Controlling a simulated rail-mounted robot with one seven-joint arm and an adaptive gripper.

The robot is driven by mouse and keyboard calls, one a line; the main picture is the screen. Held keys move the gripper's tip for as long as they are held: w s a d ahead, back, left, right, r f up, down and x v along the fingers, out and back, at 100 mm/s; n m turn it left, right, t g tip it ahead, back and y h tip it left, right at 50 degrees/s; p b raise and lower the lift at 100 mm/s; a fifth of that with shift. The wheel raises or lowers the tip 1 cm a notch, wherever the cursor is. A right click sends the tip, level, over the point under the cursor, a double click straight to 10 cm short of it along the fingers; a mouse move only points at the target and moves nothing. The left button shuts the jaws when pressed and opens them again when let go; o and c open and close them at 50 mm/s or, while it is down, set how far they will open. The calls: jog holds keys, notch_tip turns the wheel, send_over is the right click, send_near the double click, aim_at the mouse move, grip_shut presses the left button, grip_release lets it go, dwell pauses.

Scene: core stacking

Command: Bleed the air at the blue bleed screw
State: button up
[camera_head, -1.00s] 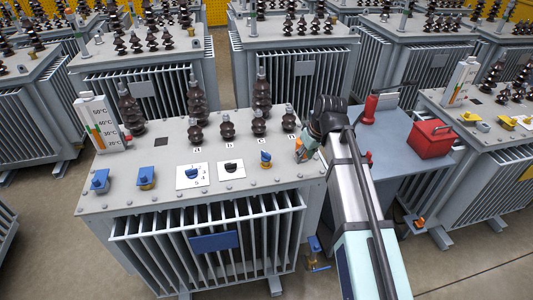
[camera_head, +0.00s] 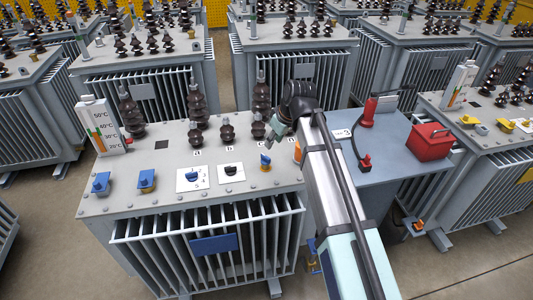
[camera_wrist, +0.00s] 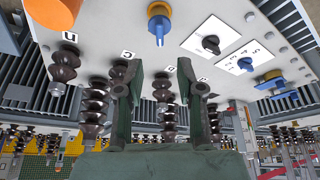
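A small blue screw or knob with a flat tab on a yellow-orange base (camera_head: 265,160) stands on the grey transformer lid (camera_head: 125,165), near its right side. It also shows at the top of the wrist view (camera_wrist: 159,20), beyond my fingertips. Two more blue fittings on yellow bases (camera_head: 100,182) (camera_head: 146,179) stand at the lid's left front. My gripper (camera_head: 277,130) is above the lid's right part, beside the bushing marked c, apart from the blue screw. In the wrist view my gripper (camera_wrist: 160,88) is open and empty, with a bushing visible in the gap.
Two white dial plates carry a blue knob (camera_head: 192,177) and a black knob (camera_head: 231,171). Dark bushings (camera_head: 228,133) rise behind. An orange cylinder (camera_wrist: 52,12) stands near the blue screw. A thermometer panel (camera_head: 98,122) is at left; a red toolbox (camera_head: 431,140) sits on the right-hand table.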

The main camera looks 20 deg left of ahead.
aim_at(266, 156)
jog(key=p+x, duration=0.1)
jog(key=x, duration=0.9)
jog(key=shift+p, duration=0.35)
grip_shut()
